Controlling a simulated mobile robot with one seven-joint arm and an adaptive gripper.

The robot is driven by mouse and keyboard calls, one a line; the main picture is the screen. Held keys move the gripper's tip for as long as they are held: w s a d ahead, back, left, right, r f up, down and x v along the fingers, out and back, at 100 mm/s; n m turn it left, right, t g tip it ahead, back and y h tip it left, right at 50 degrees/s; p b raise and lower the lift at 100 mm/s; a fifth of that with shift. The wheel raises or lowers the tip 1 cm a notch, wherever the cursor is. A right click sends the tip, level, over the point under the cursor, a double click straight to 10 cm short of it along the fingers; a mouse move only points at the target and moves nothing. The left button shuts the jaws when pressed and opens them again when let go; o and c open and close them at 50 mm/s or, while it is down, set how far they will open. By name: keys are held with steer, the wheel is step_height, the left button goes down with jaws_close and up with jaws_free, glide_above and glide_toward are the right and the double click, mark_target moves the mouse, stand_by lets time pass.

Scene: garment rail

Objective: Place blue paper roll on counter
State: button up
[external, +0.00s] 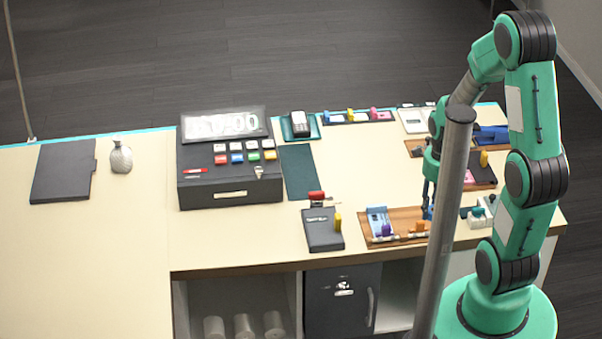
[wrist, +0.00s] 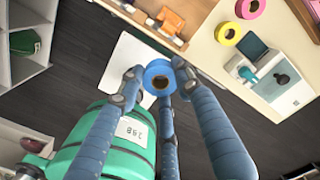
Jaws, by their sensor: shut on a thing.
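My gripper (wrist: 160,80) is shut on a blue paper roll (wrist: 158,66), a ring with a dark open centre, held between its blue-grey fingers in the wrist view. Behind the roll in that view are a white panel and dark floor, with the counter (wrist: 205,50) toward the upper right. In the external view, my gripper (external: 428,205) points down near the counter's (external: 130,220) front right part, partly hidden by a dark post. The roll is hard to make out there. A yellow roll (wrist: 228,33) and a pink roll (wrist: 250,8) lie on the counter.
A wooden tray (external: 405,213) with small items lies below my gripper in the external view. A black cash register (external: 230,165), a dark notebook (external: 323,230) and a white device (wrist: 280,80) also stand on the counter. Its left part is mostly clear.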

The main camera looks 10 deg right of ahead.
steer(key=s+d+f+m, duration=0.3)
steer(key=s+d, duration=0.5)
steer(key=s, duration=0.3)
step_height(320, 180, down, 4)
stand_by(0.7)
steer(key=w, duration=0.5)
steer(key=w+d+f, duration=0.1)
steer(key=w, duration=1)
steer(key=shift+d+f, duration=0.25)
steer(key=shift+f, duration=0.1)
steer(key=shift+f, duration=1.65)
